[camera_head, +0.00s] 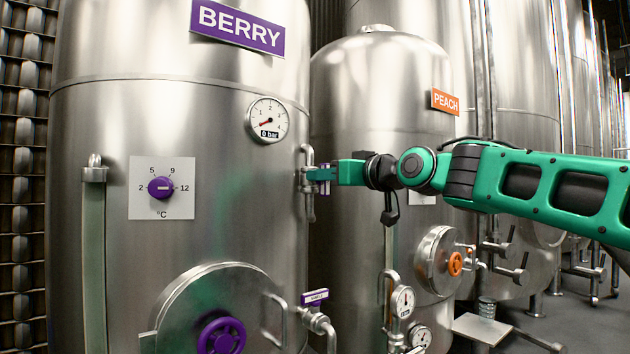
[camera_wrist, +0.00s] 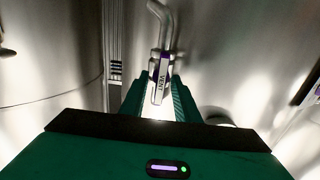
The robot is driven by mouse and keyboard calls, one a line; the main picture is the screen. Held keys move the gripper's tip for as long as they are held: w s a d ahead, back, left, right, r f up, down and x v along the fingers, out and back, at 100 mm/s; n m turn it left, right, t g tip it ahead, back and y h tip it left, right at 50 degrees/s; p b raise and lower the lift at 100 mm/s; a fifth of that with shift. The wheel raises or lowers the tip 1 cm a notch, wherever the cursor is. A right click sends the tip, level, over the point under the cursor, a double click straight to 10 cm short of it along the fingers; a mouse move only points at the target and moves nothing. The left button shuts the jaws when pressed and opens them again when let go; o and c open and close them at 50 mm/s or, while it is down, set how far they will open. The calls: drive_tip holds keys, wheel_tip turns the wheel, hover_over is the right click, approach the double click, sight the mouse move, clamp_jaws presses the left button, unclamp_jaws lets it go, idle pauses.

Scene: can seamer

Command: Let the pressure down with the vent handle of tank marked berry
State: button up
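The tank marked BERRY (camera_head: 235,95) is a large steel tank at the left of the head view, with a purple name plate (camera_head: 237,26). Its round gauge (camera_head: 267,120) has a red needle and a "0 bar" label. The vent handle (camera_wrist: 161,80) is a narrow bar with a purple edge and the word VENT, standing upright below a bent steel pipe in the wrist view. My gripper (camera_head: 318,174) is at the tank's right side. Its fingers (camera_wrist: 161,92) lie on both sides of the handle; whether they press on it is unclear.
The tank marked PEACH (camera_head: 380,90) stands close on the right, behind my arm. The BERRY tank also has a purple temperature knob (camera_head: 161,188), a hatch with a purple handwheel (camera_head: 222,337) and a lower purple-handled valve (camera_head: 315,297).

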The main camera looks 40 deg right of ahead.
drive_tip(key=shift+w, duration=0.1)
clamp_jaws()
drive_tip(key=shift+a, duration=0.2)
drive_tip(key=shift+d+m, duration=0.15)
drive_tip(key=shift+m, duration=0.25)
drive_tip(key=m, duration=0.3)
drive_tip(key=shift+d+m, duration=0.25)
drive_tip(key=shift+m, duration=0.15)
drive_tip(key=shift+d+f+m, duration=0.1)
drive_tip(key=shift+m, duration=0.9)
drive_tip(key=shift+d+f+m, duration=0.1)
drive_tip(key=shift+m, duration=0.9)
